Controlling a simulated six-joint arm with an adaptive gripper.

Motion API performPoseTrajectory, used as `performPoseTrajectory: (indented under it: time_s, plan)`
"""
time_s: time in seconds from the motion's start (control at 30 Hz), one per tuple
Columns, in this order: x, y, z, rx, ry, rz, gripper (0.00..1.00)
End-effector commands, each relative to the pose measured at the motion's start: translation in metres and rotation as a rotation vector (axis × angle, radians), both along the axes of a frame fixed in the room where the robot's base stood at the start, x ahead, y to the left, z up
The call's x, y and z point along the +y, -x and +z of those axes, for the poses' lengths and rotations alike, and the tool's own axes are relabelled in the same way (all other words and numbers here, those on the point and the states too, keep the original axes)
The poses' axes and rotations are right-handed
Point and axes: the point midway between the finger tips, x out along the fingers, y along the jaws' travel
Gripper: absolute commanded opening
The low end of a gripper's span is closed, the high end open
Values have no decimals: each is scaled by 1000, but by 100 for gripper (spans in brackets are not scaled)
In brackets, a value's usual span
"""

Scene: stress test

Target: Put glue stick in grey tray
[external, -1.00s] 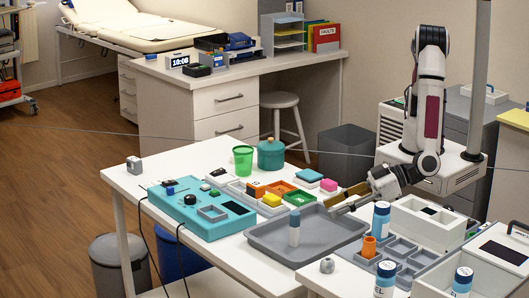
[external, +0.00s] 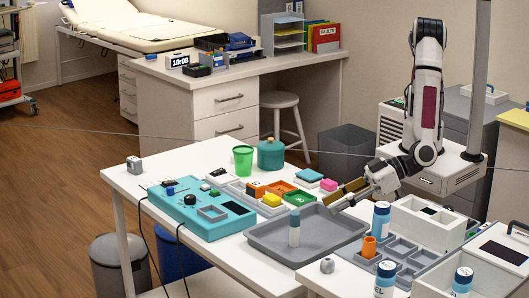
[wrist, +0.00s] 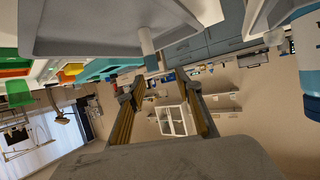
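The glue stick (external: 294,228) is a small white cylinder with a blue-grey top. It stands upright inside the grey tray (external: 262,243), toward the tray's left part. In the wrist view, which is turned upside down, the glue stick (wrist: 147,42) rises from the tray (wrist: 90,45) at the top of the picture. My gripper (external: 334,203) is above the tray's right back edge, apart from the glue stick. Its fingers are spread in the wrist view (wrist: 160,104), with nothing between them.
White-and-blue bottles (external: 381,219) and an orange cup (external: 369,246) stand right of the tray by a grey divided organizer (external: 401,252). A teal console (external: 200,212) is on the left. Small coloured boxes (external: 282,187) lie behind the tray.

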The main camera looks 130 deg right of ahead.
Motion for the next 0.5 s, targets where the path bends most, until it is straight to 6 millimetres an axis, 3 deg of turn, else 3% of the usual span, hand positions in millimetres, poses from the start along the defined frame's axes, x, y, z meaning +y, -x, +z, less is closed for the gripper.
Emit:
performPoseTrajectory:
  time_s: [0.5]
  plan:
    - [13, -13, 77, 19, -222, 207, 35]
